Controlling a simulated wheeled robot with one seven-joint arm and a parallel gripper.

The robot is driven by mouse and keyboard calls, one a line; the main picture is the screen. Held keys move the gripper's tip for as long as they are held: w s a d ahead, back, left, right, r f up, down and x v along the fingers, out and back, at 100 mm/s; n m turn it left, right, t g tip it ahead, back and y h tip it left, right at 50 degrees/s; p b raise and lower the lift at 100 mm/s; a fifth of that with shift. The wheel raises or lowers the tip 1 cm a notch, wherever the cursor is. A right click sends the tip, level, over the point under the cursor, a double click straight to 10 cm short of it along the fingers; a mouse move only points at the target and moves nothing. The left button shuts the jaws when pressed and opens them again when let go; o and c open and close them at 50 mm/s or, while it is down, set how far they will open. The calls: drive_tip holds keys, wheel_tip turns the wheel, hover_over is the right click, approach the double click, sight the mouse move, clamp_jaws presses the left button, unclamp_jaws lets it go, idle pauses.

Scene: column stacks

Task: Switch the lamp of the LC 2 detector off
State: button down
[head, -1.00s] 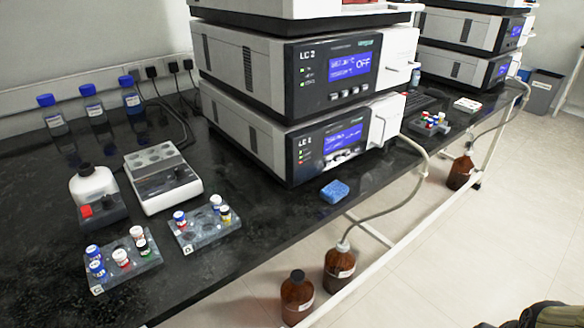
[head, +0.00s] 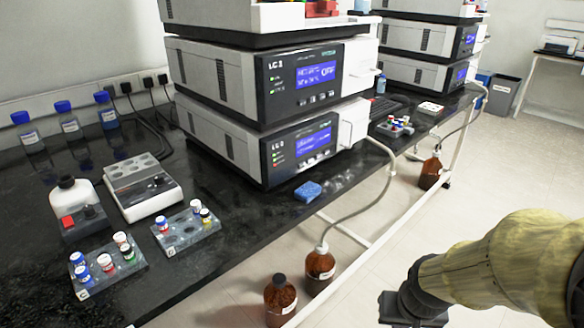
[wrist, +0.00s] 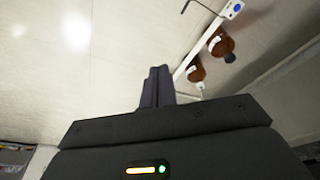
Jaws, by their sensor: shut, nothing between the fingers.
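The LC 2 stack stands on the black bench in the head view. Its upper module (head: 292,85) has a blue display reading OFF in large letters, with small buttons below it. The lower module (head: 284,148), also labelled LC 2, has a lit blue display, small status lights and buttons. I cannot tell from the labels which module is the detector. My gripper (wrist: 156,87) is shut and empty in the wrist view, over the floor in front of the bench. In the head view my arm comes in from the lower right, well apart from the stack.
Vial racks (head: 108,264), a white block heater (head: 143,185) and a blue sponge (head: 308,191) lie on the bench. Brown bottles (head: 320,270) with a hose stand on the floor below. A second stack (head: 425,72) stands farther right.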

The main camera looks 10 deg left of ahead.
drive_tip(key=w+a+r+n+t+h+p, duration=0.1)
drive_tip(key=w+a+r+t+p, duration=0.15)
drive_tip(key=w+p, duration=0.35)
drive_tip(key=w+a+r+t+p, duration=0.1)
drive_tip(key=w+t+p, duration=0.25)
drive_tip(key=w, duration=0.35)
drive_tip(key=w+a+r+n+t+h+p, duration=0.1)
drive_tip(key=w+t+p, duration=0.1)
drive_tip(key=w+p, duration=0.45)
drive_tip(key=w+a+r+n+t+y+p, duration=0.3)
drive_tip(key=a+r+n+t+y+p, duration=0.1)
drive_tip(key=a+r+n+t+p, duration=0.4)
wheel_tip(320, 180, up, 2)
drive_tip(key=shift+a+r+n+p, duration=0.1)
drive_tip(key=shift+a+n+p, duration=0.45)
drive_tip(key=shift+a, duration=0.25)
drive_tip(key=shift+w+a, duration=0.1)
drive_tip(key=shift+w, duration=0.05)
